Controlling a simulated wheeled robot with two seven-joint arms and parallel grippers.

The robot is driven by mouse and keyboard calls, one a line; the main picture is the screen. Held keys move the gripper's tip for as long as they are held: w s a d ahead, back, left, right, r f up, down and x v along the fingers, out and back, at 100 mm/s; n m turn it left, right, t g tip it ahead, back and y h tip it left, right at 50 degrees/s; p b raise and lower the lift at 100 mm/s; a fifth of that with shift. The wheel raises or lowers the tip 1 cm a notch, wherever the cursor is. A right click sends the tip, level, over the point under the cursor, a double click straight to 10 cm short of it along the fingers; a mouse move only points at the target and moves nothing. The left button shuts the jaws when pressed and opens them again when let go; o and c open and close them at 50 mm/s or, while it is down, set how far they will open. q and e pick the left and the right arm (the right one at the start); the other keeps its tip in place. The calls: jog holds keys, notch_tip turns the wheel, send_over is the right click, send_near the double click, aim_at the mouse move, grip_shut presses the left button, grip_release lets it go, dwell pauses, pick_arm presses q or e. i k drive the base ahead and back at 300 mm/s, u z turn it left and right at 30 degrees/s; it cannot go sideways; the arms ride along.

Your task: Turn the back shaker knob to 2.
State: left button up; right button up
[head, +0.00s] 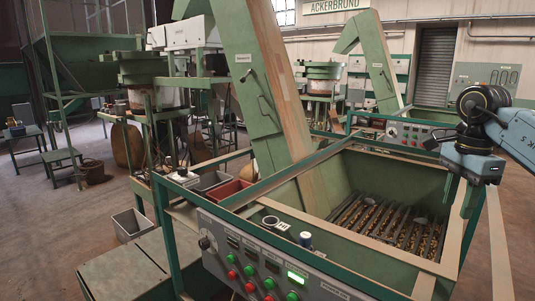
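A round pale knob or dial (207,241) sits at the left end of the grey control panel (262,262) on the near hopper. Its setting is too small to read. A second hopper machine stands farther back, with its own panel (412,132) of small buttons; a pale round spot at its left end may be a knob, but I cannot tell. My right gripper (461,205) hangs pointing down over the right side of the near hopper, far from the near knob. Its two fingers look apart, with nothing visible between them. My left gripper is out of view.
The near hopper (395,164) has a slatted grate with nuts inside. A tall green conveyor (250,80) rises behind it. A red bin (228,194), a grey bin (131,224) and small items on the ledge are near the panel.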

aim_at(182, 172)
jog(key=i, duration=1.55)
jog(key=u, duration=2.1)
